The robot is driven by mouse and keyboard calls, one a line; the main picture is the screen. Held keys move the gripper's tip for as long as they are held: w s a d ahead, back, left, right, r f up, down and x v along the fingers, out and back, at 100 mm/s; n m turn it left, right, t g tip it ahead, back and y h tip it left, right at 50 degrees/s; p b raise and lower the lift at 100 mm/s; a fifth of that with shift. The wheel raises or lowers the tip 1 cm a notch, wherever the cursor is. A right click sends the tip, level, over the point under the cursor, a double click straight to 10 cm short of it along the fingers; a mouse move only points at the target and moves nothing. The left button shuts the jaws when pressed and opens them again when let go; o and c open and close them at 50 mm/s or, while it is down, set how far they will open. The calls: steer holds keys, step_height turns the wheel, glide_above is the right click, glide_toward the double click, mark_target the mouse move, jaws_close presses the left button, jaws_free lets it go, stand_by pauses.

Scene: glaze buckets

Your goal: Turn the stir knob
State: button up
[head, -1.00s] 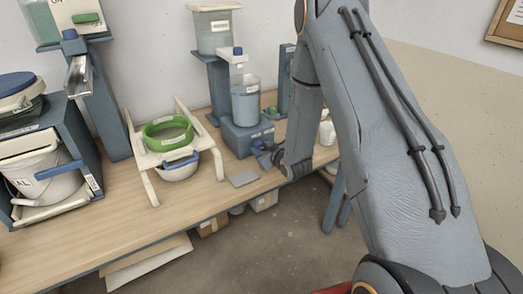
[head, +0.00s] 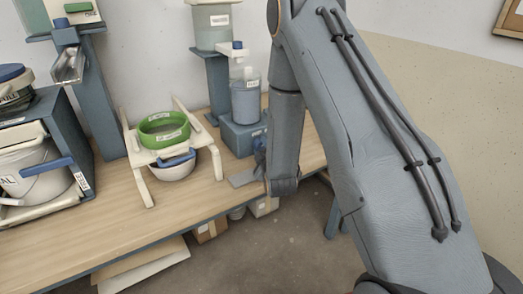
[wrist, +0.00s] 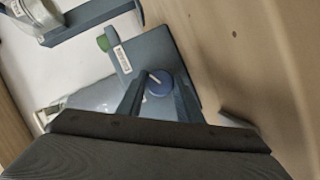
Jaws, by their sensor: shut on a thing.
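The stir knob (wrist: 160,84) is a round blue knob with a white pointer line, on a labelled grey-blue housing (wrist: 140,45) in the wrist view. The pointer line slants toward the upper left. My gripper (wrist: 159,96) has one finger on each side of the knob and is shut on it. In the head view my forearm covers the area right of the stirrer's blue base (head: 238,135), and the knob cannot be made out there. A clear vessel of bluish liquid (head: 245,100) stands on that base.
On the bench (head: 110,210), a green-rimmed sieve (head: 164,142) rests on a cream stand over a white bowl (head: 172,172). A white bucket (head: 38,180) stands at left. The bench front is clear.

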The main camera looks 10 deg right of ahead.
stand_by(0.4)
steer(key=o, duration=1)
steer(key=shift+o, duration=0.2)
steer(key=shift+b+v, duration=0.85)
steer(key=shift+v, duration=3)
steer(key=shift+a, duration=0.1)
